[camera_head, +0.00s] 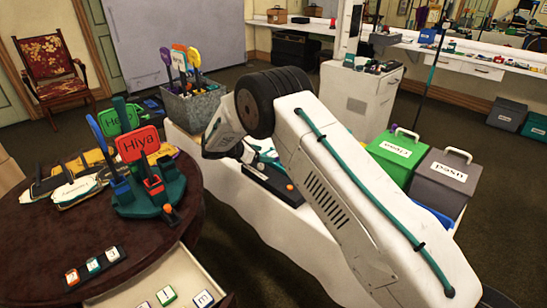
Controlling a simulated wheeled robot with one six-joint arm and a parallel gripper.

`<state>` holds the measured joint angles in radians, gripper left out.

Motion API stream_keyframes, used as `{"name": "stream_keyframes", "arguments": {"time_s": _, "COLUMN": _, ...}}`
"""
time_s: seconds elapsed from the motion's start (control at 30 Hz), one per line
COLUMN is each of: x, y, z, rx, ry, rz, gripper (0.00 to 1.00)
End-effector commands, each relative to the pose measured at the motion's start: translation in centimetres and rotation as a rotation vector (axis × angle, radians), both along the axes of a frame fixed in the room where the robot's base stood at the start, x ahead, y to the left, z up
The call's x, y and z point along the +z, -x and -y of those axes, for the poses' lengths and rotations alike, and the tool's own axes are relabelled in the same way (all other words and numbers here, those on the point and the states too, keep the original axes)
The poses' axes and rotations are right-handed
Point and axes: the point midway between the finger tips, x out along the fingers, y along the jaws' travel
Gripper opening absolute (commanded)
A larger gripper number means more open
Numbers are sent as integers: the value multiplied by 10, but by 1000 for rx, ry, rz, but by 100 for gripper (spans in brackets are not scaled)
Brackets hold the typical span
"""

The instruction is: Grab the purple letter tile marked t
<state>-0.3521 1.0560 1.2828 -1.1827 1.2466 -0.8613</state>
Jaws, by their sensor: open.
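A small white-faced tile with purplish edges (203,299) lies in the open drawer (186,274) of the round table, at the bottom of the view. Its letter is too small to read surely. A green-edged tile (166,295) lies to its left, and another tile (143,304) is cut by the bottom edge. A dark rack (97,267) on the tabletop holds three tiles with orange and teal edges. My white arm reaches in from the lower right, well above and right of the drawer. Its jaws do not show clearly; the wrist hides that area.
The dark round table (40,238) also bears a teal stand (150,198) with a red "Hiya" sign (138,144) and stacked cutout signs. A grey bin (192,108) of paddles stands behind. Green (396,154) and grey (443,181) lidded boxes stand right of my arm.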

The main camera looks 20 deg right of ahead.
Motion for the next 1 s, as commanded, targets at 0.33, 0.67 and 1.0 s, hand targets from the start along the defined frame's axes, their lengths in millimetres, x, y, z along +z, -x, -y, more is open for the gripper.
{"name": "stream_keyframes", "arguments": {"time_s": 0.33, "x": -21, "y": -12, "z": 33, "rx": -2, "ry": 0, "rz": 0, "gripper": 72}}
{"name": "stream_keyframes", "arguments": {"time_s": 0.67, "x": -21, "y": -12, "z": 32, "rx": -2, "ry": 0, "rz": 0, "gripper": 22}}
{"name": "stream_keyframes", "arguments": {"time_s": 1.0, "x": -20, "y": -12, "z": 32, "rx": -2, "ry": 0, "rz": 0, "gripper": 21}}
